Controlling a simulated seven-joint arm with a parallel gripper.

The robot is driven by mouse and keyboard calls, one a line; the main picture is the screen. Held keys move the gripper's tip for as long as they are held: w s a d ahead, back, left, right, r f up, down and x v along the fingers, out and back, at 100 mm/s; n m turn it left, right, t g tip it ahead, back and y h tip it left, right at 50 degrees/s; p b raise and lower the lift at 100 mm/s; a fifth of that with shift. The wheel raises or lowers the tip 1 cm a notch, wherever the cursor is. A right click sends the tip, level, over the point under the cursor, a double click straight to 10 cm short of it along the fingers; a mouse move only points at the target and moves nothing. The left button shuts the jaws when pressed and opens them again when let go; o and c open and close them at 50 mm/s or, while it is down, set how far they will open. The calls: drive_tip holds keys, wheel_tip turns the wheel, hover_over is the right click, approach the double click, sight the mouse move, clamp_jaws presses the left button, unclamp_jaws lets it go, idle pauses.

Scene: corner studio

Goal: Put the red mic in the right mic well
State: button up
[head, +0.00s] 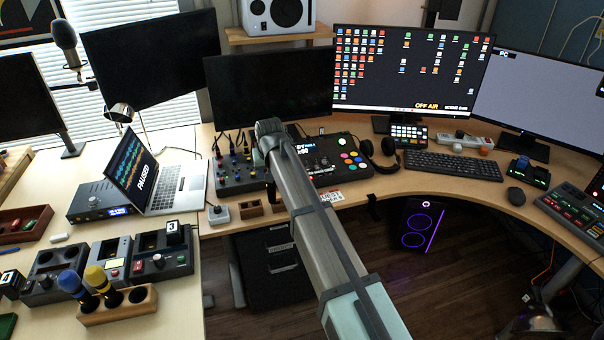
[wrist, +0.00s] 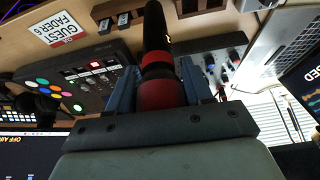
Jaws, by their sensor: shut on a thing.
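The red mic (wrist: 160,94) is between the fingers of my gripper (wrist: 161,88) in the wrist view. Its red part is at the jaws, and its black handle points up the picture, away from the palm. A wooden mic block (head: 118,311) stands at the front left of the desk. A blue mic (head: 72,284) is in its left well and a yellow mic (head: 98,279) in its middle well. The right mic well (head: 138,296) is a dark, empty hole. My gripper is far from the block.
Control boxes (head: 162,255) stand just behind the mic block. A laptop (head: 150,180) and an audio unit (head: 100,203) are farther back. A mixer (head: 240,172) and a button console (head: 335,160) lie near my arm. Bare desk (head: 180,300) shows right of the block.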

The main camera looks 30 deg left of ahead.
drive_tip(key=s+a+r+n+g+y, duration=0.15)
drive_tip(key=s+a+n, duration=0.35)
drive_tip(key=s+a, duration=2.85)
drive_tip(key=s+a+r+n, duration=0.1)
drive_tip(key=s+a, duration=0.3)
drive_tip(key=s, duration=0.4)
drive_tip(key=s+a, duration=0.4)
drive_tip(key=s, duration=0.3)
drive_tip(key=shift+g, duration=0.25)
drive_tip(key=shift+s+d+f, duration=0.1)
drive_tip(key=shift+f, duration=1.3)
drive_tip(key=shift+s+f, duration=0.1)
drive_tip(key=shift+f, duration=1.85)
drive_tip(key=o, duration=0.9)
drive_tip(key=shift+o, duration=0.2)
drive_tip(key=shift+d, duration=0.1)
drive_tip(key=v, duration=1.1)
